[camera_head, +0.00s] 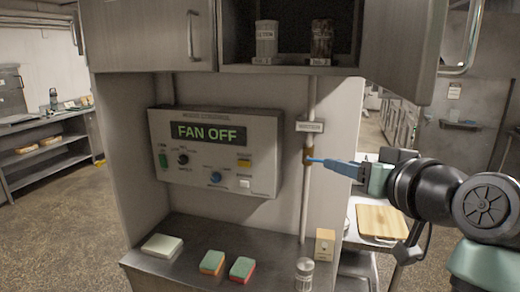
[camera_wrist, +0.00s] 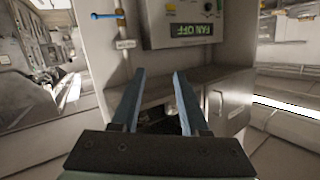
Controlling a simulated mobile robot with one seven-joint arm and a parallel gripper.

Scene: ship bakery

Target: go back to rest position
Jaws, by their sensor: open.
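My gripper (camera_head: 328,163) reaches in from the right in the head view, in front of the pipe (camera_head: 310,100) beside the control panel. In the wrist view its two blue fingers (camera_wrist: 158,76) stand apart with nothing held between them. A small valve with a blue lever (camera_wrist: 104,16) sits on the pipe, and the lever sticks out sideways. In the head view the lever's end and the blue fingers overlap, so I cannot tell the gap there. In the wrist view the lever is clear of the fingers.
The grey control panel (camera_head: 215,152) reads FAN OFF. Below it, the counter (camera_head: 205,272) holds sponges (camera_head: 212,262), a pale block (camera_head: 162,246), a jar (camera_head: 304,274) and a small box (camera_head: 325,243). A cutting board (camera_head: 382,221) lies behind my arm. Open floor shows at left.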

